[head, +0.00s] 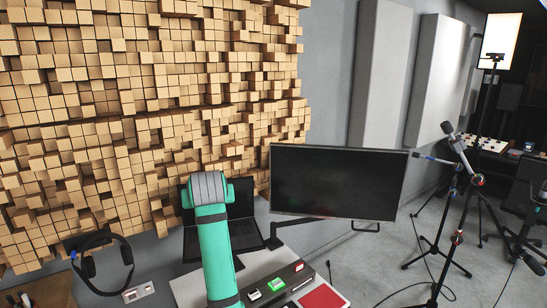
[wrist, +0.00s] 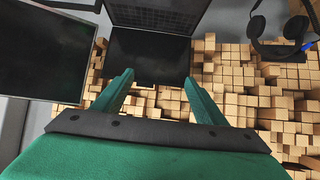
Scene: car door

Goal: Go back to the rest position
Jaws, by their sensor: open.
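My gripper (wrist: 159,77) shows in the wrist view with its two green fingers spread wide apart and nothing between them. Beyond the fingertips is the dark screen of an open laptop (wrist: 150,55), with wooden wall blocks (wrist: 240,85) around it. In the head view my green arm rises from the bottom middle and bends at a grey joint in front of the laptop (head: 246,234). The gripper fingers are hidden in the head view. No car door shows in either view.
A black monitor (head: 337,182) on an arm stands right of my arm. A desk (head: 262,262) carries a dark device with lit buttons (head: 280,286) and a red pad (head: 322,298). Headphones (head: 90,268) hang at the left. Microphone stands (head: 456,240) stand on the grey floor at the right.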

